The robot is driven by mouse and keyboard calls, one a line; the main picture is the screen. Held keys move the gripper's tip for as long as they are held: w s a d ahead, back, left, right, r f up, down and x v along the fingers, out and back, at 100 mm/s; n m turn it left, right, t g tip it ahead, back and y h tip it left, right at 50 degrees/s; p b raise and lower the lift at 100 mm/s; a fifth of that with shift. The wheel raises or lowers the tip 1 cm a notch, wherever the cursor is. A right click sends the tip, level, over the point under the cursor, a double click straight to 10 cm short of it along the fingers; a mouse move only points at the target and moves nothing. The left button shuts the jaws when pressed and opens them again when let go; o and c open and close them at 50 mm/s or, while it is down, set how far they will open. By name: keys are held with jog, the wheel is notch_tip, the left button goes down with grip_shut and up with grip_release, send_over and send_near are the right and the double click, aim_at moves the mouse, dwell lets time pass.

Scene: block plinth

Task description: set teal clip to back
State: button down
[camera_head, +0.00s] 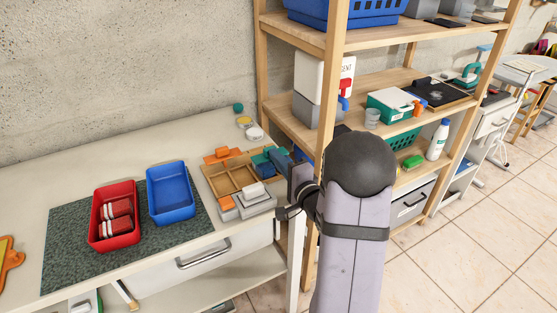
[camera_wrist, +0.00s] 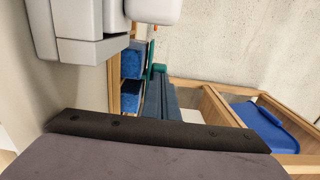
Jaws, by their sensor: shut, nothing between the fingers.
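A teal clip (camera_head: 269,151) is at the back right of the wooden divided tray (camera_head: 206,181), partly hidden by my gripper. In the wrist view a teal part (camera_wrist: 150,52) shows just beyond the fingertips. My gripper (camera_head: 277,157) is shut and empty, over the tray's right side by the teal clip; I cannot tell whether they touch. The fingers also show in the wrist view (camera_wrist: 157,92). Blue blocks (camera_wrist: 132,63) lie in the tray's compartments beside them.
An orange clip (camera_head: 222,152) sits at the tray's back left. A white block (camera_head: 253,190) lies on grey blocks in front. A red bin (camera_head: 104,240) and a blue bin (camera_head: 171,215) stand left on a dark mat. A wooden shelf unit (camera_head: 330,75) rises closely on the right.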

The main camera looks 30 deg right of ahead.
aim_at(268, 148)
jog(key=w, duration=0.6)
jog(key=shift+w, duration=0.3)
jog(key=shift+r, duration=0.15)
jog(key=shift+r, duration=0.1)
jog(key=shift+s+p, duration=0.4)
jog(key=shift+s, duration=0.15)
jog(key=s, duration=1.3)
jog(key=shift+f+b, duration=0.25)
jog(key=shift+b, duration=0.05)
